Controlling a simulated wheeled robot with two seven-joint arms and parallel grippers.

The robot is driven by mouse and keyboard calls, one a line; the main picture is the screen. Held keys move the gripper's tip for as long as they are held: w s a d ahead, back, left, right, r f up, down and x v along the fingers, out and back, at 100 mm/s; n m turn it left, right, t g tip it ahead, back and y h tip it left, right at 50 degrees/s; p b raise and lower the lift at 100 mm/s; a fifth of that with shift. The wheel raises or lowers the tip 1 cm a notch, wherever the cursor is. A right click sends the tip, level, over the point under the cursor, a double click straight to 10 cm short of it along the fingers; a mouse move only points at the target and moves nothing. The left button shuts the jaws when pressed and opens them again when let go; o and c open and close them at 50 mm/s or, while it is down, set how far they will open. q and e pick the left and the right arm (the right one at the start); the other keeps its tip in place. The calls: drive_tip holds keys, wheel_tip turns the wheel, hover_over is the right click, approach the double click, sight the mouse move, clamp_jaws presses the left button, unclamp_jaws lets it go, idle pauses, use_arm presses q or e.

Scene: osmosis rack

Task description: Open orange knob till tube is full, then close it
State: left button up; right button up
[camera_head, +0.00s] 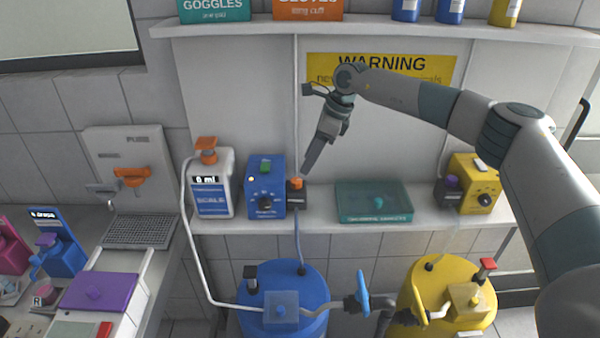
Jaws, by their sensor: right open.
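An orange knob (133,176) sits on the white wall-mounted water panel (128,150) at the left. A smaller orange knob (296,183) tops a dark block beside the blue pump box. Another orange cap (206,146) is on the white scale bottle (211,188), whose display reads 0 ml. A pale tube (190,245) runs from the bottle's top down to the blue tank; its fill cannot be made out. My right gripper (308,168) points down just above and right of the small orange knob, open and seemingly empty. My left gripper is out of view.
The blue pump box (265,187), teal tray (373,202) and yellow pump box (470,185) stand on the shelf. Blue (283,310) and yellow (440,275) tanks are below. An upper shelf (380,27) overhangs the back. The shelf between dark block and teal tray is free.

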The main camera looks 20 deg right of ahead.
sight(298, 180)
drive_tip(key=p+x, duration=0.2)
drive_tip(key=x, duration=0.4)
drive_tip(key=shift+a+f, duration=0.1)
drive_tip(key=shift+f, duration=0.05)
drive_tip(key=shift+w+a+f+p, duration=0.1)
drive_tip(key=shift+w+f+p, duration=0.15)
drive_tip(key=shift+f, duration=0.3)
drive_tip(key=shift+s, duration=0.1)
drive_tip(key=c, duration=1.1)
